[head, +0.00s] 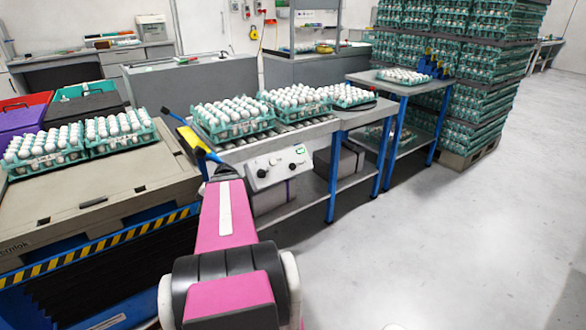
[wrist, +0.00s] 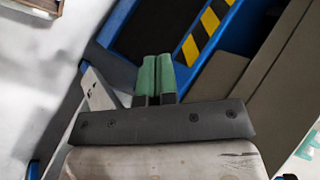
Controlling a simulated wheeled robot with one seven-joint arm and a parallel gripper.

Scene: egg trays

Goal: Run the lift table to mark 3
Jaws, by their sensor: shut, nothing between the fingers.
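The lift table (head: 120,182) stands at the left in the head view, with a beige top, a yellow-black striped edge and dark bellows below. A blue frame with a striped edge (wrist: 208,32) shows beyond my fingers in the wrist view. A white control panel (head: 274,169) with dark knobs and a small green display sits on the front of the conveyor bench; its markings are too small to read. My gripper (wrist: 155,62) has green fingers pressed together, empty. In the head view my pink arm reaches toward the panel's left side and hides the gripper's fingers.
Teal trays of white eggs (head: 122,133) stand on the lift table, and more (head: 234,118) stand on the roller conveyor. A blue-legged table (head: 400,86) and stacked egg trays (head: 470,110) are farther right. The floor (head: 430,240) at the right is clear.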

